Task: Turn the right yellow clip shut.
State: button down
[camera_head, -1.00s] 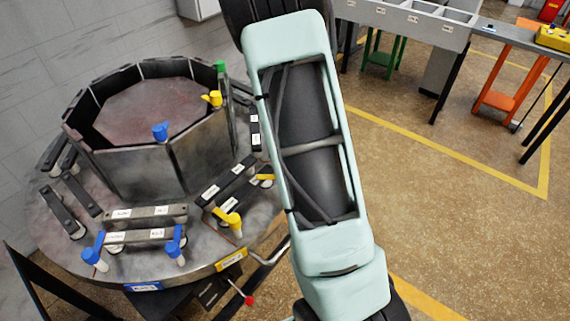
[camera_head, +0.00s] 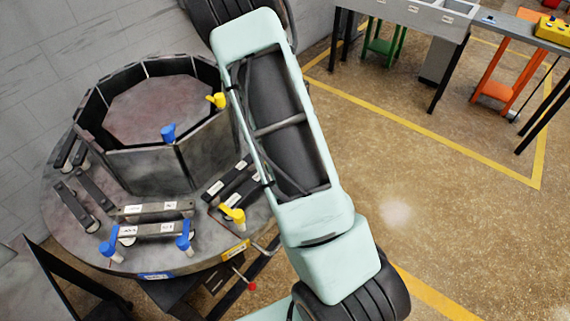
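One yellow clip (camera_head: 233,214) stands upright on a white post at the front right of the round grey furnace plate (camera_head: 75,236), near a dark labelled bar (camera_head: 225,180). The spot to its right and behind, where the right yellow clip showed before, is now covered by my arm. Another yellow clip (camera_head: 217,100) sits on the rim of the raised dark panel ring (camera_head: 140,168). My pale green arm crosses the picture from bottom right to top middle. My gripper is out of view.
Blue clips stand at the front left (camera_head: 112,244), front middle (camera_head: 184,236) and on the ring (camera_head: 168,132). A red-knobbed lever (camera_head: 252,286) sticks out below the plate. A grey table (camera_head: 410,18) stands at the back. The floor at right is clear.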

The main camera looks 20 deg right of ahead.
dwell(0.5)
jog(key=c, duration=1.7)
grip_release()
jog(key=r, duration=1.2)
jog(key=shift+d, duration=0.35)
